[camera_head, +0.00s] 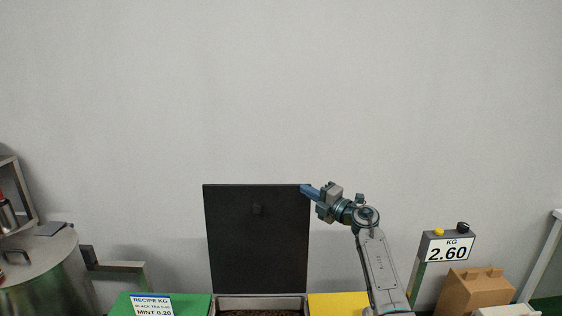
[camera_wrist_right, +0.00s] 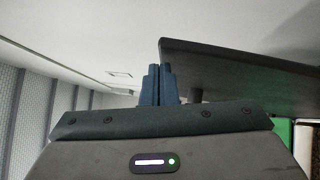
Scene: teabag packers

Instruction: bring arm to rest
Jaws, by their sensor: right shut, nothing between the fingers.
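My right arm rises from the lower right in the head view. Its right gripper (camera_head: 306,191) points left at the upper right corner of an upright black lid (camera_head: 257,240); I cannot tell whether they touch. In the right wrist view the two blue fingers of the gripper (camera_wrist_right: 158,84) are together with nothing between them. The black lid (camera_wrist_right: 240,75) extends to the right of the fingertips there. My left gripper is not in view.
Below the lid is an open bin (camera_head: 262,301) of dark contents, between a green lid (camera_head: 185,303) and a yellow lid (camera_head: 338,304). A cardboard box (camera_head: 474,291) stands right; a metal drum (camera_head: 45,275) stands left.

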